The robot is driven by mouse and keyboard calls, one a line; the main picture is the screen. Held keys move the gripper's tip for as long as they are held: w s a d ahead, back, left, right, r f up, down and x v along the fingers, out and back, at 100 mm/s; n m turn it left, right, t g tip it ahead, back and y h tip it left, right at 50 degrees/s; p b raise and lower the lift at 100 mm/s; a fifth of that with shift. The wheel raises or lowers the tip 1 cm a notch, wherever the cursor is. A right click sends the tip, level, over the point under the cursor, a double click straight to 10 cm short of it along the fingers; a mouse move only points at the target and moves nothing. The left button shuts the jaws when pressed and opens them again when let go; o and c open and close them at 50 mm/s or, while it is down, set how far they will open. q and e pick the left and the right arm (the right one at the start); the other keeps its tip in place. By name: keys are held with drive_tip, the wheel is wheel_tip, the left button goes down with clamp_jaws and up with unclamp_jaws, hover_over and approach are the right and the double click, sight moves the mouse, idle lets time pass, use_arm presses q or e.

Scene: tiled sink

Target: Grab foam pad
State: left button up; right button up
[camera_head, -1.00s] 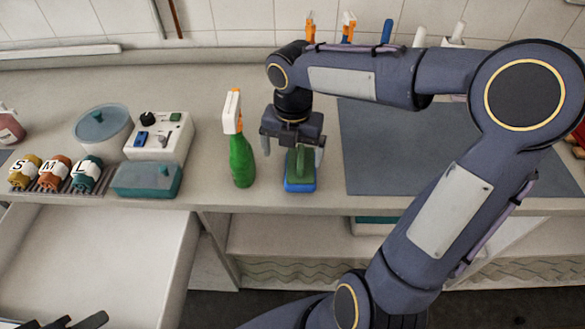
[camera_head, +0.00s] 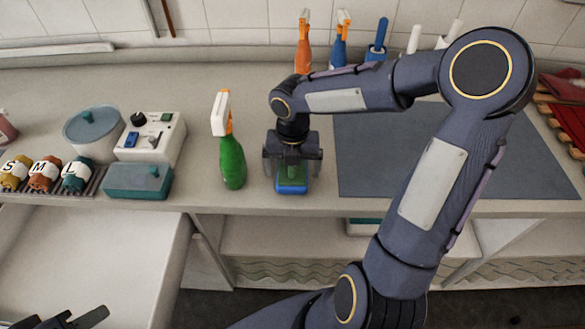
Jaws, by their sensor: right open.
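The foam pad (camera_head: 291,186) is a small block, blue below and green on top, on the counter near its front edge. My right gripper (camera_head: 291,178) points down over it with its fingers apart, one on each side of the green part. Whether the fingers touch the pad cannot be told. The gripper body hides the back of the pad. My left gripper (camera_head: 82,320) shows only as dark finger tips at the bottom left corner, apart from everything on the counter.
A green spray bottle (camera_head: 230,150) stands just left of the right gripper. A grey mat (camera_head: 470,160) lies to the right. A control box (camera_head: 150,135), teal box (camera_head: 138,181) and labelled rolls (camera_head: 45,174) are at left. Orange (camera_head: 303,50) and blue (camera_head: 339,48) bottles stand behind.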

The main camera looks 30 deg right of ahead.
drive_tip(key=shift+c, duration=0.4)
drive_tip(key=c, duration=1)
drive_tip(key=shift+r, duration=0.1)
